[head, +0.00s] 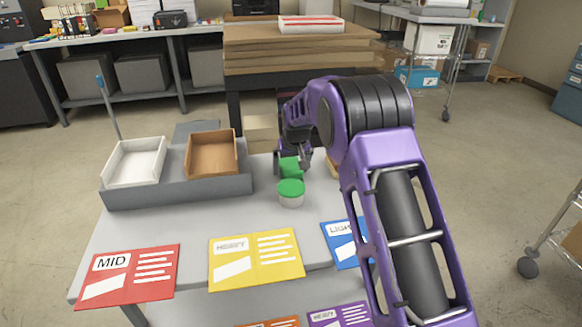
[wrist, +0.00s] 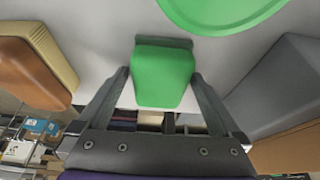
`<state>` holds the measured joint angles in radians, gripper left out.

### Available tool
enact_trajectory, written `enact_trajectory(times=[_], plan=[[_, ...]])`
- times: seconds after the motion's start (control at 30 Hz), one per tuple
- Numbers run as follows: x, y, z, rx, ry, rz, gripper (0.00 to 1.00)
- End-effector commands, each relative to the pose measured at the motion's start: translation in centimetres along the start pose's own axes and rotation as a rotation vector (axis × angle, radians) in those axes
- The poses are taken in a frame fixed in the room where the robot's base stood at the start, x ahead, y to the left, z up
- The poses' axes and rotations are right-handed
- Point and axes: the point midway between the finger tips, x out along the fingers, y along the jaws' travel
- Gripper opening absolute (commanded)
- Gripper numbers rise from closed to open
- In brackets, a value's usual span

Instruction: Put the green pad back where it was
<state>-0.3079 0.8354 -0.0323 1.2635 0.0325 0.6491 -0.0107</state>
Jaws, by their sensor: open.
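The green pad (head: 289,166) is a small block at the back of the grey table, just behind a white tub with a green lid (head: 291,187). In the wrist view the pad (wrist: 163,78) lies between the two fingers of my gripper (wrist: 161,74). The fingers are open, one on each side of the pad; whether either touches it I cannot tell. The tub's green lid (wrist: 225,12) shows at the top of the wrist view. In the head view my gripper (head: 292,158) is over the pad and partly hides it.
A grey holder (head: 180,193) with a white bin (head: 135,161) and a brown bin (head: 211,154) stands at left. Red (head: 123,275), yellow (head: 256,259) and blue (head: 342,243) cards line the front. A tan and brown object (wrist: 35,62) lies beside the gripper, mostly hidden by my arm in the head view.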

Motion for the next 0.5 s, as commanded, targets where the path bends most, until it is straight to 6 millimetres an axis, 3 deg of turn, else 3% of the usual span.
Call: enact_trajectory(times=[0.23,0.5], plan=[[-1.9,0.0,-0.2,0.000,0.002,0.000,1.00],[-7.8,0.0,-0.3,0.001,0.003,0.000,1.00]])
